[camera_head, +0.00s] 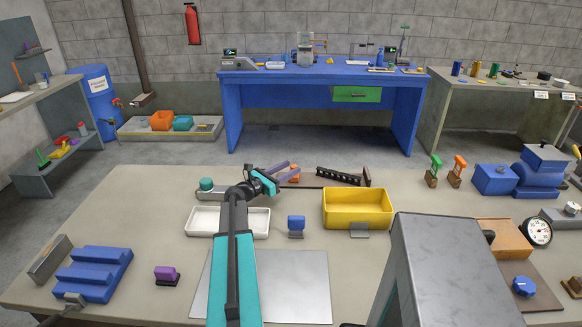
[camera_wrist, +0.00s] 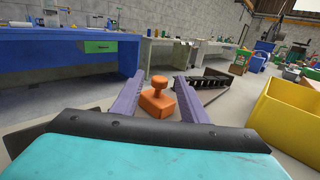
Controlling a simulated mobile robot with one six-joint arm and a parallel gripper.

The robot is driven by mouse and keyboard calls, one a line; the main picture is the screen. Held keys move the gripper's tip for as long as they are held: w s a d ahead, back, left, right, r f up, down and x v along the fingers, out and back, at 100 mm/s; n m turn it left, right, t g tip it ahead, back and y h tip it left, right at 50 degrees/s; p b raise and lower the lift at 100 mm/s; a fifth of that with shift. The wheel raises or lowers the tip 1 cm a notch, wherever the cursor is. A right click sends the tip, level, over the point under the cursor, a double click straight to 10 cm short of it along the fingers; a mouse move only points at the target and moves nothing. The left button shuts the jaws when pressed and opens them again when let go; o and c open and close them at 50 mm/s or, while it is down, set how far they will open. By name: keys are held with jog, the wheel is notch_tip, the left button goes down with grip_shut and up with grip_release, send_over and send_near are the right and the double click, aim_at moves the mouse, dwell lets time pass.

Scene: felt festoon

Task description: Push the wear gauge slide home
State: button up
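My gripper (camera_head: 289,170) has two purple fingers and reaches over the back of the near workbench. In the wrist view my gripper (camera_wrist: 159,86) is open, its fingers spread wide. An orange block with a round knob on top (camera_wrist: 157,100) shows between the fingers, with a gap on both sides. The orange block is partly hidden by a finger in the head view (camera_head: 295,178). A black notched rail (camera_head: 338,176) lies just right of it, also seen in the wrist view (camera_wrist: 208,87). I cannot tell for sure which piece is the wear gauge slide.
A yellow bin (camera_head: 357,222) stands right of my arm, and a white tray (camera_head: 200,221) lies beside it. A green-topped round piece (camera_head: 206,184) is left of my gripper.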

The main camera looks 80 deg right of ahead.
jog(key=shift+s+d, duration=0.35)
jog(key=shift+d, duration=0.05)
grip_shut()
jog(key=shift+w, duration=0.1)
